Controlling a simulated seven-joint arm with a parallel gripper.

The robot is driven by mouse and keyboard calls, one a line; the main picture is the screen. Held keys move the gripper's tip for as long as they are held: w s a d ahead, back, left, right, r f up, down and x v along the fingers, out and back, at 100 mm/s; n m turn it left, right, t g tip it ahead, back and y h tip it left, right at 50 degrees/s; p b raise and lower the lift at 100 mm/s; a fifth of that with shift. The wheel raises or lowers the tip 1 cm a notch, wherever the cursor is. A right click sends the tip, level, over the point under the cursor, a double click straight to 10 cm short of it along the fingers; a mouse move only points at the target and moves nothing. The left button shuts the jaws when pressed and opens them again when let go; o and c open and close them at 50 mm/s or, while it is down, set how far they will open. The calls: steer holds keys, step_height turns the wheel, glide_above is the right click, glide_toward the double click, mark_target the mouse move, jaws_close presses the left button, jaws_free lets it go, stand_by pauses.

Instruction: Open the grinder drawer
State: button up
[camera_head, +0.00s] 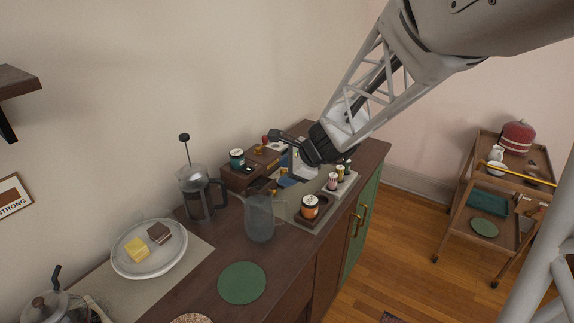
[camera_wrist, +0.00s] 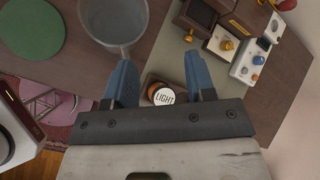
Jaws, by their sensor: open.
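The grinder (camera_head: 247,174) is a dark brown wooden box with a crank and red knob, near the wall on the cabinet top. I cannot tell how far the drawer stands out. My gripper (camera_head: 289,176) is open and empty, just right of the grinder. In the wrist view my gripper (camera_wrist: 160,82) has its blue fingers apart, with the knob beyond them to the upper right.
An orange jar (camera_head: 310,207) sits in a small wooden holder; its "LIGHT" lid (camera_wrist: 163,96) shows between the fingers. A glass jug (camera_head: 260,217) and a French press (camera_head: 196,193) stand left. Several small jars (camera_head: 333,181) are at right. A green mat (camera_head: 242,284) lies in front.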

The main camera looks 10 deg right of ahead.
steer(key=s+r+n+h, duration=0.1)
steer(key=s+r+n, duration=0.4)
steer(key=s, duration=0.3)
steer(key=shift+s+a+r+n, duration=0.2)
steer(key=shift+a+r+n, duration=0.2)
steer(key=shift+r, duration=0.3)
steer(key=shift+w+d+f, duration=0.1)
steer(key=m+g+h, duration=0.2)
steer(key=m, duration=1.2)
glide_toward(276, 191)
steer(key=shift+w+a+f, duration=0.25)
steer(key=shift+a+f, duration=0.2)
steer(key=shift+f, duration=0.2)
steer(key=shift+f, duration=0.15)
steer(key=shift+x, duration=3.8)
steer(key=shift+d, duration=0.1)
